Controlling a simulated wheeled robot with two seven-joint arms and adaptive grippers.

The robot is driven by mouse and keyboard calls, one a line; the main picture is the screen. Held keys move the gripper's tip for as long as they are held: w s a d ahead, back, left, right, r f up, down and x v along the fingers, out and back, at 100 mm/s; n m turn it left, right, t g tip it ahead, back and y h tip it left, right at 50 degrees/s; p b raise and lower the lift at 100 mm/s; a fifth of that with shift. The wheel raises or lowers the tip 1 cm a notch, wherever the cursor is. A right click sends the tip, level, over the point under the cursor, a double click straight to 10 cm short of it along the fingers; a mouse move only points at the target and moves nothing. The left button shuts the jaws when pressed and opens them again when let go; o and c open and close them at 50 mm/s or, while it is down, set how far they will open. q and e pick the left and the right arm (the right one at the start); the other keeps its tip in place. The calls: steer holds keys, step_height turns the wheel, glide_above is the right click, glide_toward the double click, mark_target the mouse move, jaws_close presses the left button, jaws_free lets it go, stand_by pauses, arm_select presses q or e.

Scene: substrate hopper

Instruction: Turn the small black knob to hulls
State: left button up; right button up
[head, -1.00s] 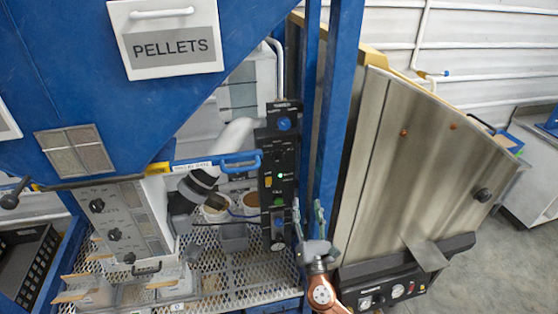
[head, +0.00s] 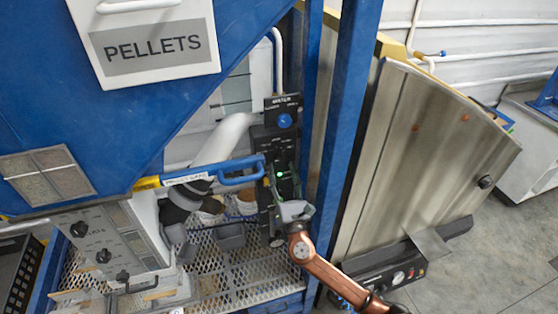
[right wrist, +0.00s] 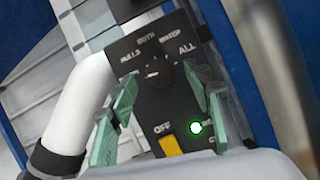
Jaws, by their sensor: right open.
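The small black knob (right wrist: 158,70) sits on a dark control panel (right wrist: 125,50) in the right wrist view. Words are printed around it: one like HULLS at left, BOTH above, ALL at right, OFF below. I cannot tell surely which word it points to. My right gripper (right wrist: 158,88) is open, its green-padded fingers to the left and right of the knob, with no visible contact. In the head view my right gripper (head: 282,182) is in front of the panel (head: 284,104), hiding part of it; the knob is too small to make out there. My left gripper is not in view.
A yellow switch (right wrist: 171,146) and a lit green lamp (right wrist: 196,128) are below the knob. A blue button (head: 284,120) is higher on the panel. A blue post (head: 345,110) stands right of the panel, and a blue handle (head: 240,175) juts out at its left.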

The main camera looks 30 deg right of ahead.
mark_target(280, 160)
steer(key=shift+x, duration=1.2)
steer(key=shift+w+d+r, duration=0.1)
steer(key=shift+w, duration=0.3)
steer(key=c, duration=0.7)
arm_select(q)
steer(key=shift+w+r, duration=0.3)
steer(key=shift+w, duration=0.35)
arm_select(e)
steer(key=c, duration=0.4)
